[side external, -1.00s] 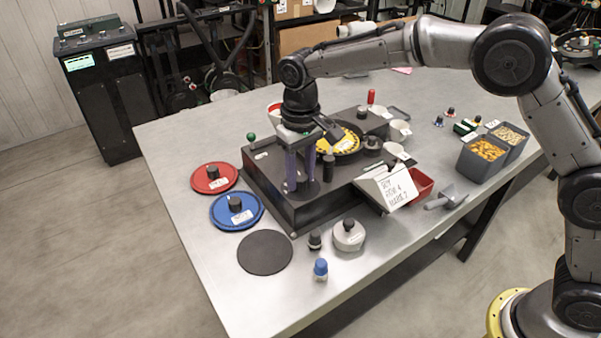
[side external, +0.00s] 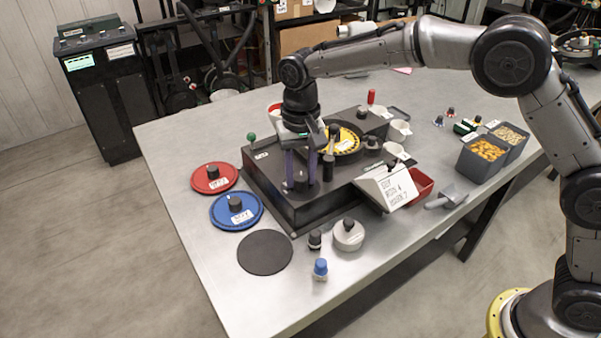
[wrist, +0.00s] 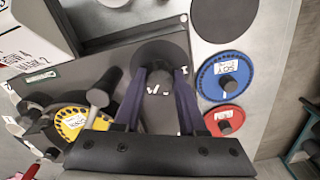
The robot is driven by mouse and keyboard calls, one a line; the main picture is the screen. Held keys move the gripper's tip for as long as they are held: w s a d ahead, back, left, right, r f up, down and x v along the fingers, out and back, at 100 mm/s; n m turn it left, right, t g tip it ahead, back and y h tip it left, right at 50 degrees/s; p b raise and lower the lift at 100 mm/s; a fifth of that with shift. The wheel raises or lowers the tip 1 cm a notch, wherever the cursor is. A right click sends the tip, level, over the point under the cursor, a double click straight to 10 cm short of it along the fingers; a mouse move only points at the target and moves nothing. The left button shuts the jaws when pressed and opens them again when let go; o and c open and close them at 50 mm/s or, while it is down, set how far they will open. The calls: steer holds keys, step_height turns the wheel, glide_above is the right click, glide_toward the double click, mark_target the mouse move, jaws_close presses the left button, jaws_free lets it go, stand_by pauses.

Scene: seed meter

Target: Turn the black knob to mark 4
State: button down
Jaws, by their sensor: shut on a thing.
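The black knob (wrist: 158,78) stands on a round dark dial (wrist: 160,57) on top of the dark seed meter box (side external: 262,181). White marks show on the dial beside the knob in the wrist view; I cannot read their numbers. My gripper (wrist: 159,82) points down over the dial, its two purple fingers closed on either side of the knob. In the side view my gripper (side external: 300,180) hides most of the knob. A white sign (side external: 388,187) at the box's front right carries handwriting with a 4 in it.
A yellow-rimmed seed plate (side external: 345,138) and an upright black handle (side external: 328,168) stand close to my gripper. Red (side external: 214,178) and blue (side external: 236,210) discs lie left of the box. A black disc (side external: 265,252) lies in front.

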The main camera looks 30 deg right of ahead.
mark_target(301, 176)
steer(key=shift+r, duration=0.15)
steer(key=shift+c, duration=2.3)
jaws_free()
step_height(301, 176, up, 14)
steer(key=shift+f, duration=0.2)
